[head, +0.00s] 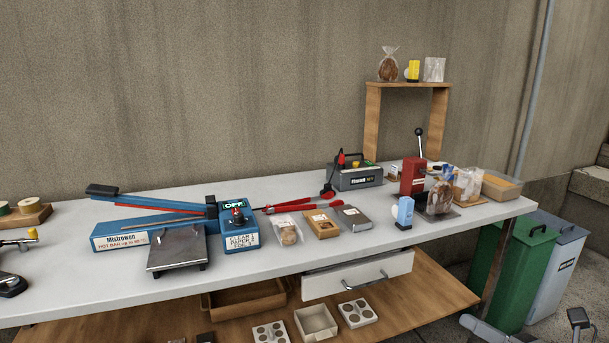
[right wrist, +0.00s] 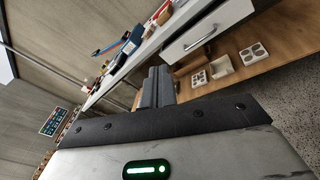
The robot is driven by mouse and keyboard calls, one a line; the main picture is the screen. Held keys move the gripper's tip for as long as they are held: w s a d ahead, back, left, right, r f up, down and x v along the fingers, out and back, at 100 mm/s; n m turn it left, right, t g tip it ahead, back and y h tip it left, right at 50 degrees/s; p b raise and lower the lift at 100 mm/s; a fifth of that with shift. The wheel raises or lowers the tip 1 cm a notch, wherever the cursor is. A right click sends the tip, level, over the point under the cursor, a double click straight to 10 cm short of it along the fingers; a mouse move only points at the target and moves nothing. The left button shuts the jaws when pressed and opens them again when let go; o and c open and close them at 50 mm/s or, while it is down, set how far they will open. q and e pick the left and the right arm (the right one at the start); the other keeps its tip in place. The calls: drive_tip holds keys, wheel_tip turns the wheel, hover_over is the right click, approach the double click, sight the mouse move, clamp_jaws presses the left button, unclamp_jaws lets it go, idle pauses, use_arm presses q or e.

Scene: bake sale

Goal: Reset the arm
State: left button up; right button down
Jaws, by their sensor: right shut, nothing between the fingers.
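My right gripper (right wrist: 158,86) shows in the right wrist view with its two grey fingers together and nothing between them. Its fingers point toward the workbench, with free air around them. In the head view part of my right arm and gripper (head: 578,317) shows at the bottom right corner, low and in front of the bench's right end, apart from everything. My left gripper is in neither view.
The white workbench (head: 300,262) carries a blue heat sealer (head: 150,235), bagged goods, boxes and a red press (head: 413,177). A drawer (head: 357,276) stands out below the top. A green bin (head: 512,275) stands at right. Floor in front of the bins looks clear.

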use_arm(q)
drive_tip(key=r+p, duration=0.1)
drive_tip(key=p, duration=0.1)
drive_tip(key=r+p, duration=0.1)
drive_tip(key=p, duration=0.2)
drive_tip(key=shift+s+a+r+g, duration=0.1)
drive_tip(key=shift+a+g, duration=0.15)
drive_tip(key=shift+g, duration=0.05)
use_arm(e)
drive_tip(key=s+a+f+m+g+h, duration=0.2)
drive_tip(key=s+a+f+m, duration=0.3)
drive_tip(key=m, duration=1.2)
drive_tip(key=s+a+f+m+g+h, duration=0.1)
drive_tip(key=s+a+f+m+h, duration=0.2)
drive_tip(key=s+a+f+m, duration=0.3)
drive_tip(key=s+a+m, duration=0.4)
drive_tip(key=a+m, duration=0.2)
drive_tip(key=m, duration=0.4)
drive_tip(key=shift+s+m+g+h, duration=0.25)
drive_tip(key=shift+m+g+h, duration=0.05)
drive_tip(key=shift+m+g, duration=0.1)
